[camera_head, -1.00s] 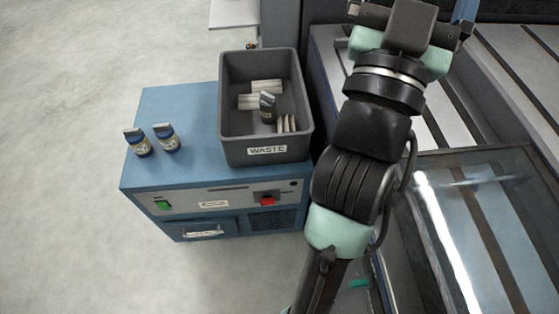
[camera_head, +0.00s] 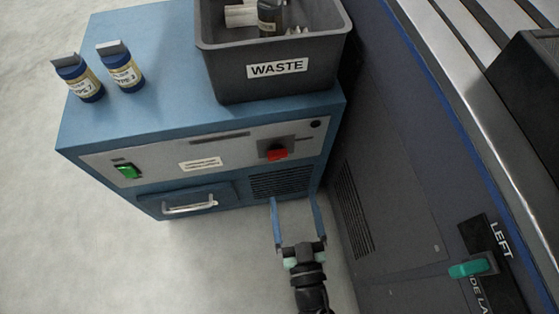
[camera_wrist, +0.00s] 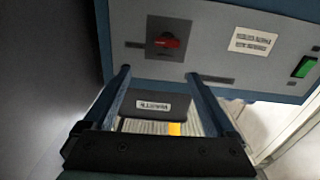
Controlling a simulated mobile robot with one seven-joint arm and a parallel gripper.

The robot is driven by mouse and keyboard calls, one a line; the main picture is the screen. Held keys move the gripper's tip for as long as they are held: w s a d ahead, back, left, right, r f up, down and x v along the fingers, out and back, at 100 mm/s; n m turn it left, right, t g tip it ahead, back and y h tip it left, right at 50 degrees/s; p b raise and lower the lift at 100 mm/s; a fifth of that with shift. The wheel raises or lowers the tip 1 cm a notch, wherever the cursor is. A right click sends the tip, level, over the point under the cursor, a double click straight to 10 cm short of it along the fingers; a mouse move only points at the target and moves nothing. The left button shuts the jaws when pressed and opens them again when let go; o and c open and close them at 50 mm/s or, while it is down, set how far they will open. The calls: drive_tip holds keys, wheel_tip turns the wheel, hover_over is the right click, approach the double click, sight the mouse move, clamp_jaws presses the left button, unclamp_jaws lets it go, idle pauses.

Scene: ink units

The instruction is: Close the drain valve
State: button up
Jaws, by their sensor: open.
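A red valve handle (camera_head: 277,154) sits on a dark square plate at the right of the blue unit's front panel. Its bar looks roughly horizontal. In the wrist view the red handle (camera_wrist: 168,41) lies just beyond the fingertips, and that view is turned upside down. I cannot read a label naming it as the drain valve. My gripper (camera_head: 297,200) is open and empty, its two blue fingers spread in front of the vent grille, below and slightly right of the handle in the picture. The gripper's fingers (camera_wrist: 158,72) also show in the wrist view, apart from the handle.
The blue unit (camera_head: 150,45) also carries a green switch (camera_head: 128,170), a drawer handle (camera_head: 190,207), two bottles and a grey WASTE bin (camera_head: 222,82). A dark machine with a teal lever (camera_head: 472,268) stands close on the right. The floor at left is clear.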

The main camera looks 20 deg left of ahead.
sight(279, 159)
drive_tip(key=shift+s+a+f+b+x, duration=0.25)
drive_tip(key=shift+b+x, duration=0.55)
drive_tip(key=shift+x, duration=1.25)
drive_tip(key=shift+w+a+f+b+x, duration=0.1)
drive_tip(key=shift+f+b+x, duration=0.45)
drive_tip(key=shift+x, duration=1.45)
drive_tip(key=shift+s+a+f+b+x, duration=0.15)
drive_tip(key=shift+b+x, duration=0.85)
drive_tip(key=shift+x, duration=1.05)
drive_tip(key=c, duration=1.4)
